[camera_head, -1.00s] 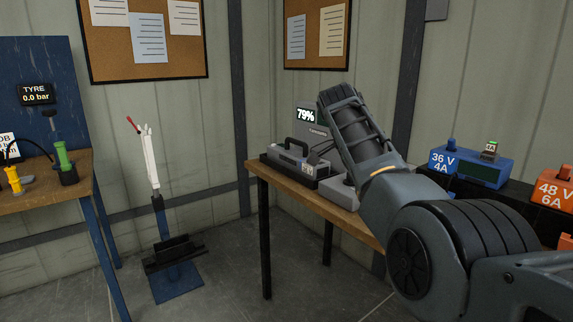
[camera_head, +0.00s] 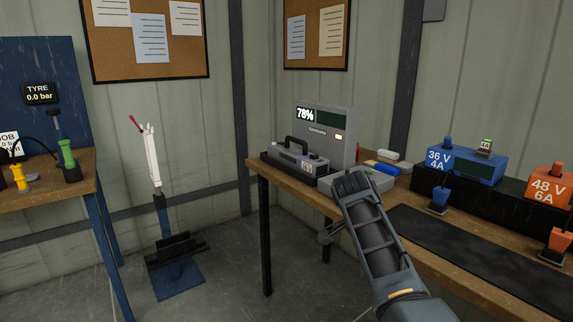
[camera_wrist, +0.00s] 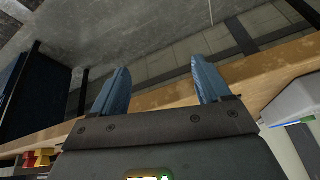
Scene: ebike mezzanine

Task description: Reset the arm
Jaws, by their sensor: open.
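My arm rises from the lower right in the head view, in front of the right workbench (camera_head: 440,238). In the wrist view my gripper (camera_wrist: 160,88) is open, its two blue fingers spread apart with nothing between them. The fingers show over the wooden bench edge (camera_wrist: 170,95) and the grey floor. In the head view the fingers are hidden or too small to make out.
The bench holds a grey display unit (camera_head: 335,135) reading 78%, a handled battery (camera_head: 294,160), a blue 36 V charger (camera_head: 465,163), an orange 48 V charger (camera_head: 550,188) and a black mat (camera_head: 480,260). A repair stand (camera_head: 165,220) and left bench (camera_head: 50,186) stand leftward.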

